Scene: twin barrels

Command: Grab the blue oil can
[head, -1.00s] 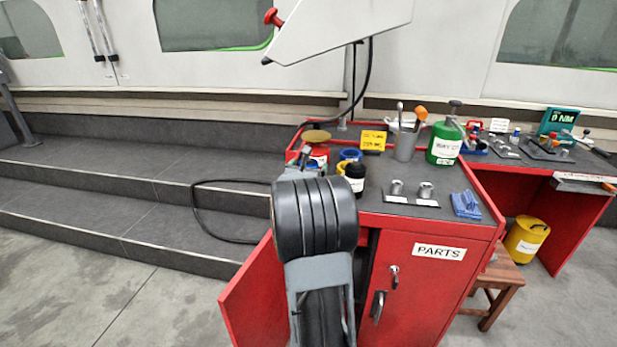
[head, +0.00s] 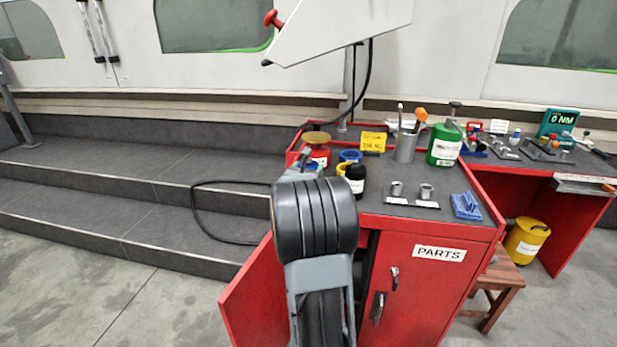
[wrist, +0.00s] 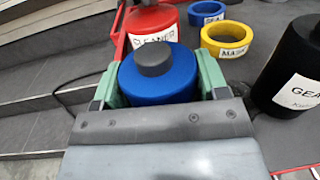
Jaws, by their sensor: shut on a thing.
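The blue oil can (wrist: 160,75), with a dark round cap, stands between the two green fingers of my gripper (wrist: 158,82) in the wrist view. The fingers touch it on both sides, so my gripper is shut on it. The can's lower part is hidden behind the gripper body. In the head view my arm hides most of the gripper and the can. Whether the can rests on the cabinet top or is lifted, I cannot tell.
Just beyond is a red cleaner can (wrist: 152,27). Blue (wrist: 207,12) and yellow (wrist: 229,38) tape rolls and a black bottle (wrist: 295,65) stand to the right. The red cabinet (head: 425,290) also carries a green can (head: 444,148) and a tool cup (head: 405,147).

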